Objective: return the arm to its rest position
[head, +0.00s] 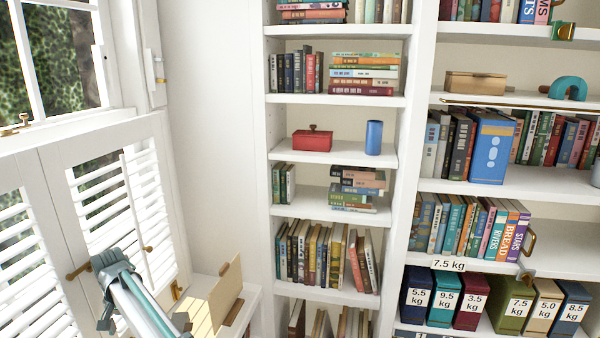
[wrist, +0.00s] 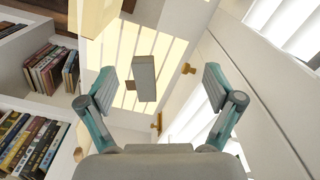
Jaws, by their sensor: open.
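My gripper (wrist: 158,82) is in the wrist view with its two teal-grey fingers spread wide and nothing held between them. A small beige-grey block (wrist: 145,78) appears in the gap between the fingers, beyond them; I cannot tell its exact distance. A sunlit pale surface lies behind it. In the head view, part of my arm (head: 140,300) rises from the bottom edge at the lower left, in front of the shuttered window. I cannot clearly make out the fingers in the head view.
A pale upright panel (head: 215,296) stands on a low white surface near my arm. White shutters (head: 30,290) with brass fittings are close on the left. A tall white bookcase (head: 335,209) with books, a red box (head: 312,140) and a blue cylinder (head: 374,137) stands beyond.

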